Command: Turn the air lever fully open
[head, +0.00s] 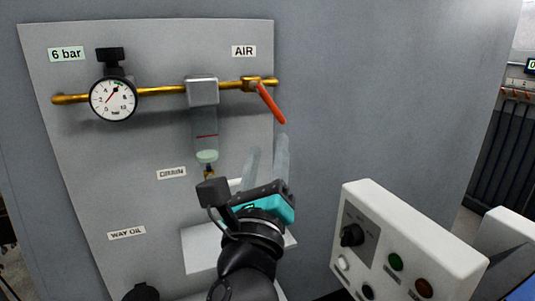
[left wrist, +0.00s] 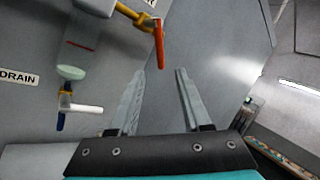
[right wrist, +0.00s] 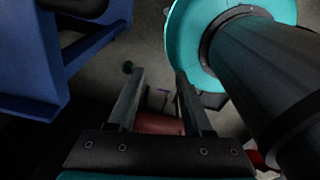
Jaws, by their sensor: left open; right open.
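The air lever (head: 271,104) is an orange-red handle on a brass valve (head: 251,85) at the right end of the brass pipe, under the AIR label. It slants down and to the right, across the pipe's line. In the left wrist view the lever (left wrist: 158,43) hangs down just beyond the fingertips. My left gripper (head: 267,150) is open and empty, below the lever, its fingers pointing up; it also shows in the left wrist view (left wrist: 160,73). My right gripper (right wrist: 158,80) is open and empty in the right wrist view, away from the panel.
A pressure gauge (head: 113,99) and a filter bowl (head: 206,125) sit on the pipe to the left. A drain valve with a white handle (left wrist: 85,108) is left of my left gripper. A control box (head: 405,245) stands at lower right. The grey wall right of the lever is clear.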

